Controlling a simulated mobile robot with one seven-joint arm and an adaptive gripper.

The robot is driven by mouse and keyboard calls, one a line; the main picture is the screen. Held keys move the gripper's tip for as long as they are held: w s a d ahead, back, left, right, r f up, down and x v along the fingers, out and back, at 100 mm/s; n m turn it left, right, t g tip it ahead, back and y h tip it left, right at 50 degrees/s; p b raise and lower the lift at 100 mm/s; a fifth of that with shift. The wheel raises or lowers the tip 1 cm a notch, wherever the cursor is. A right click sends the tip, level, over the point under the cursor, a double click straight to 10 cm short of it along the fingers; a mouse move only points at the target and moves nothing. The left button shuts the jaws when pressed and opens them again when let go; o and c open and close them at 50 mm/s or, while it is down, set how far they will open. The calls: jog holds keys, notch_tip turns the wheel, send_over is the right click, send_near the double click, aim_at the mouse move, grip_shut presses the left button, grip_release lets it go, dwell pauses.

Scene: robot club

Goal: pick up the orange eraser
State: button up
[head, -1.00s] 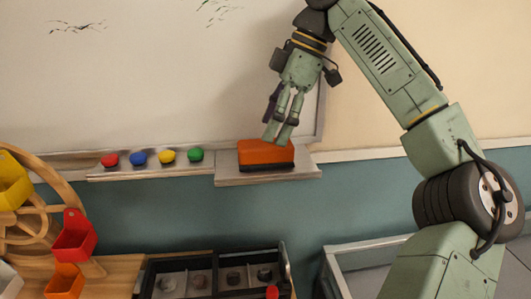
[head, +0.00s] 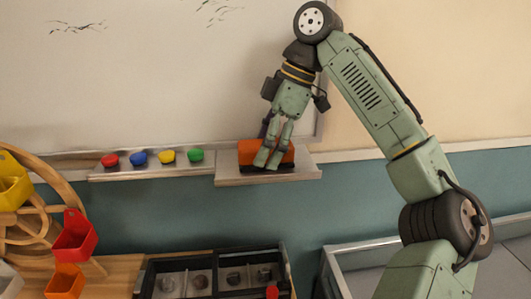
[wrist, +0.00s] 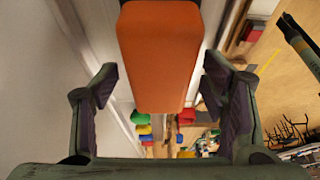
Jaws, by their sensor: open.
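The orange eraser (head: 248,152) has a dark underside and lies on the small ledge (head: 230,180) below the whiteboard. My gripper (head: 267,162) points down at it in the head view and covers part of its middle and right. In the wrist view the eraser (wrist: 160,55) runs from the top edge to the middle of the picture, between the lines of my two open fingers (wrist: 161,82). Gaps show between the eraser and both fingers there. In the head view I cannot tell whether a finger touches it.
Red (head: 110,160), blue (head: 138,158), yellow (head: 167,157) and green (head: 196,155) round pieces lie on the tray left of the ledge. The whiteboard (head: 150,80) stands right behind. Below are a black divided box (head: 210,262) and a wooden wheel with coloured bins (head: 75,237).

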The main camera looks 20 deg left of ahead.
aim_at(258, 144)
jog(key=shift+f, duration=0.15)
jog(key=shift+c, duration=0.4)
jog(key=c, duration=1.1)
jog(key=shift+r, duration=0.55)
notch_tip(258, 144, up, 3)
jog(key=shift+r, duration=0.1)
jog(key=s+b, duration=0.1)
jog(key=s, duration=0.4)
jog(key=s+b, duration=0.2)
jog(key=s, duration=0.3)
jog(key=s+r+b, duration=0.1)
jog(key=s+b, duration=0.1)
jog(key=s, duration=0.4)
jog(key=shift+d+r, duration=0.1)
jog(key=shift+d, duration=0.3)
